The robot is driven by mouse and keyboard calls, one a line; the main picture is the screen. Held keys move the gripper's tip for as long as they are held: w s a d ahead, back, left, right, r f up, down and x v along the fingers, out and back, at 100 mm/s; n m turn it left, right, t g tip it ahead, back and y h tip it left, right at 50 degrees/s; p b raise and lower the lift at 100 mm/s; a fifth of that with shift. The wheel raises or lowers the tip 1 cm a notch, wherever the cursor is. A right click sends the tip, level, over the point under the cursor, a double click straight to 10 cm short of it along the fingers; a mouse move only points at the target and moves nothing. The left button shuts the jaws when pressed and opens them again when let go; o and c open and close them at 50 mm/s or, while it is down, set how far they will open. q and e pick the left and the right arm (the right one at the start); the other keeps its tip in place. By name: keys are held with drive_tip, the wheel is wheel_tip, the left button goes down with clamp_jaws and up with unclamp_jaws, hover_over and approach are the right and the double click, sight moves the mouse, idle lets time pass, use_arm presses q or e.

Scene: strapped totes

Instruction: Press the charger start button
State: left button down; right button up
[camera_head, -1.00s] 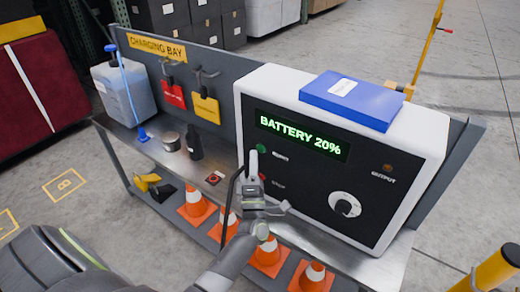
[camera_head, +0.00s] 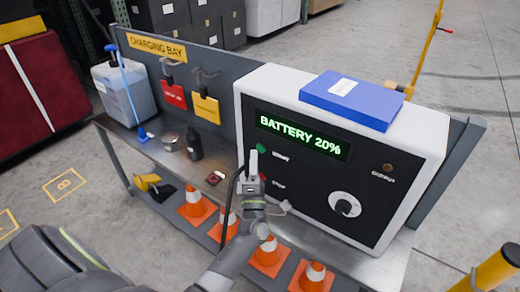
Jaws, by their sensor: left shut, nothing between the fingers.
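The charger (camera_head: 412,165) is a white box with a black front panel, standing on the metal bench. Its green display (camera_head: 300,135) reads "BATTERY 20%". A green start button (camera_head: 262,149) shows at the panel's left, with a label beside it. A red stop button sits lower and is partly hidden by my gripper. A white dial (camera_head: 344,205) is at the lower right. My left gripper (camera_head: 253,160) is shut and empty, its fingertips pointing up just left of and below the green button. I cannot tell whether it touches the panel. My right gripper is out of view.
A blue box (camera_head: 352,99) lies on the charger. A jug (camera_head: 125,92), a dark bottle (camera_head: 194,143) and a tin (camera_head: 170,142) stand on the bench's left. Orange cones (camera_head: 269,255) are on the lower shelf. A yellow post (camera_head: 497,270) stands at right.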

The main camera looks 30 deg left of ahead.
use_arm(q)
drive_tip(key=shift+w, duration=0.4)
drive_tip(key=shift+w+b, duration=0.35)
drive_tip(key=shift+b, duration=0.05)
idle(0.4)
drive_tip(key=shift+s, duration=0.15)
idle(0.3)
drive_tip(key=shift+s, duration=0.65)
drive_tip(key=s+p, duration=0.1)
drive_tip(key=s, duration=0.4)
drive_tip(key=shift+a, duration=0.2)
idle(0.3)
